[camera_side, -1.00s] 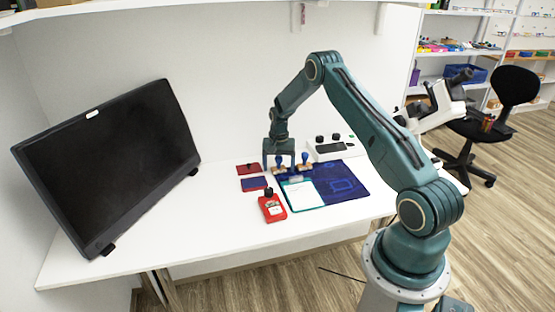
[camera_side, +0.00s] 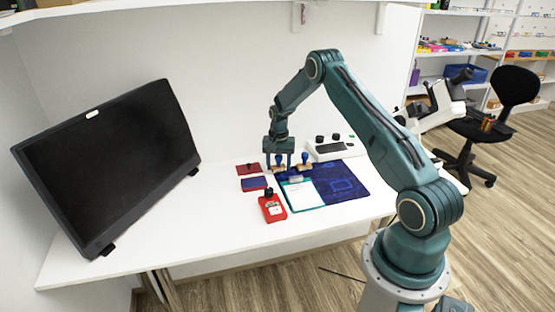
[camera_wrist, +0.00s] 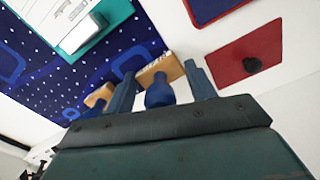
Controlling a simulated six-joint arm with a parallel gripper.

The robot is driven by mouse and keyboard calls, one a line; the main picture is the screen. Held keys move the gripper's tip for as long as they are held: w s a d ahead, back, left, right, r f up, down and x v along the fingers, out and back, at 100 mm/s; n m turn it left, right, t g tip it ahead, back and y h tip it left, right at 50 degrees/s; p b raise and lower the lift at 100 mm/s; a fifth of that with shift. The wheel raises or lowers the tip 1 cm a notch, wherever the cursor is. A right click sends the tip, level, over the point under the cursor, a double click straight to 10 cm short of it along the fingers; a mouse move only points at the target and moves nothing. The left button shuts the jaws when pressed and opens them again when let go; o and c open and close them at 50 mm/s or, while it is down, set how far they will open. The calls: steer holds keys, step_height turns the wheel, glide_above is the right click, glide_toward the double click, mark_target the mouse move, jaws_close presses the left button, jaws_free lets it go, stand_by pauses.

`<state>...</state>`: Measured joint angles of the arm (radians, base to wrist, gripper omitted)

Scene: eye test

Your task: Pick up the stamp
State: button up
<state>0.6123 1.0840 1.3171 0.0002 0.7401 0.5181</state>
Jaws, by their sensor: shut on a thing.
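A stamp with a blue handle and a wooden base (camera_wrist: 160,68) stands between the fingers of my gripper (camera_side: 279,167). It also shows in the side view (camera_side: 279,160), partly hidden by the fingers. In the wrist view my gripper (camera_wrist: 160,72) has one finger on each side of the blue handle and is shut on it. I cannot tell whether the base touches the surface. A second stamp (camera_side: 305,160), also blue-handled with a wooden base, stands just to the right; part of it shows in the wrist view (camera_wrist: 98,97).
A blue mat (camera_side: 345,182) bears a white clipboard-like sheet (camera_side: 302,194). Red (camera_side: 249,169) and blue (camera_side: 253,184) pads lie left. A red item with a black knob (camera_side: 272,208) is in front, a white device (camera_side: 335,150) behind. A monitor (camera_side: 110,165) stands left; the desk between is clear.

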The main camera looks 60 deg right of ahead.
step_height(320, 180, up, 20)
steer(key=shift+f, duration=0.25)
stand_by(0.3)
stand_by(0.3)
steer(key=o, duration=0.4)
steer(key=shift+c, duration=1.5)
steer(key=shift+o, duration=0.4)
steer(key=shift+m, duration=0.3)
steer(key=w+a+f, duration=0.1)
steer(key=a+f, duration=0.2)
steer(key=f, duration=0.1)
steer(key=w+a+f, duration=0.1)
steer(key=a+f, duration=0.3)
steer(key=w+a+f, duration=0.2)
steer(key=a+f, duration=0.1)
steer(key=f, duration=0.1)
steer(key=shift+a+f, duration=0.4)
